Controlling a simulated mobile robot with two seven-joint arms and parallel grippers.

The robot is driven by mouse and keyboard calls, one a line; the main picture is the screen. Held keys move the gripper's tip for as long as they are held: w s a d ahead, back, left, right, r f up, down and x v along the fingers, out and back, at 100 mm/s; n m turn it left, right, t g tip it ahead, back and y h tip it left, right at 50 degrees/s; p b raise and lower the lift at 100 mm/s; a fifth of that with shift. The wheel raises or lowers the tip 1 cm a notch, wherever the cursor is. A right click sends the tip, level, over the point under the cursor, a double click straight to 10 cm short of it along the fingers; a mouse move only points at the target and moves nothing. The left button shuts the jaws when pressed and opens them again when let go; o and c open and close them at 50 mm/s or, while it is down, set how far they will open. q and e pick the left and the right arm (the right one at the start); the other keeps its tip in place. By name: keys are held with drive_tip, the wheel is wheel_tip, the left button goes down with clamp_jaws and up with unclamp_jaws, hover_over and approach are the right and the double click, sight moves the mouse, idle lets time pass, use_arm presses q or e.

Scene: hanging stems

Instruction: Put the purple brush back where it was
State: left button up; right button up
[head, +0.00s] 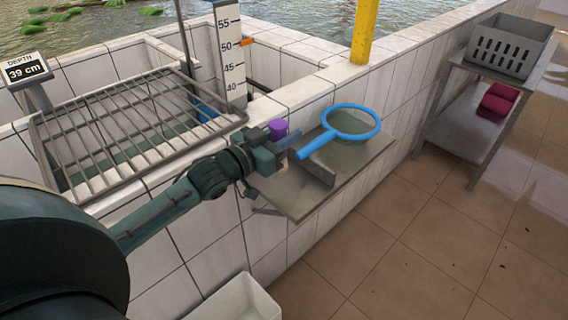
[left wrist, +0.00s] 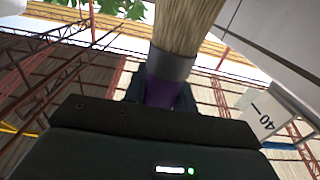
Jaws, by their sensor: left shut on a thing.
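The purple brush (left wrist: 163,94) is between the jaws of my left gripper (left wrist: 160,92) in the left wrist view. Its grey ferrule and pale brown bristles extend to the top edge of that view. In the head view a short purple part of it (head: 278,127) shows just behind my left gripper (head: 284,154), and the rest is hidden. The gripper is shut on the brush, by the left end of the grey wall shelf (head: 302,205). My right gripper is not in view.
A blue hoop net (head: 352,106) lies at the shelf's back. A metal rack (head: 120,122) covers the tank opening at left, with a depth scale (head: 229,55) behind it. A white bin (head: 236,299) stands below. A grey crate (head: 508,45) sits on a side table.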

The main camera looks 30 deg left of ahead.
use_arm(q)
drive_tip(key=shift+f+b, duration=0.35)
drive_tip(key=shift+f, duration=3.15)
drive_tip(key=shift+f, duration=0.2)
drive_tip(key=o, duration=1)
drive_tip(key=shift+r, duration=0.1)
drive_tip(key=shift+s+r, duration=0.1)
drive_tip(key=v, duration=1.2)
drive_tip(key=s+d+f+g, duration=0.2)
drive_tip(key=s+d+f, duration=0.3)
drive_tip(key=d, duration=0.3)
drive_tip(key=s+d+f+n+g+y, duration=0.1)
drive_tip(key=s+d+f+g, duration=0.2)
drive_tip(key=s+d+f, duration=0.2)
drive_tip(key=d+f, duration=0.2)
drive_tip(key=d, duration=0.1)
drive_tip(key=shift+s+d+f, duration=0.25)
drive_tip(key=shift+d+f, duration=0.1)
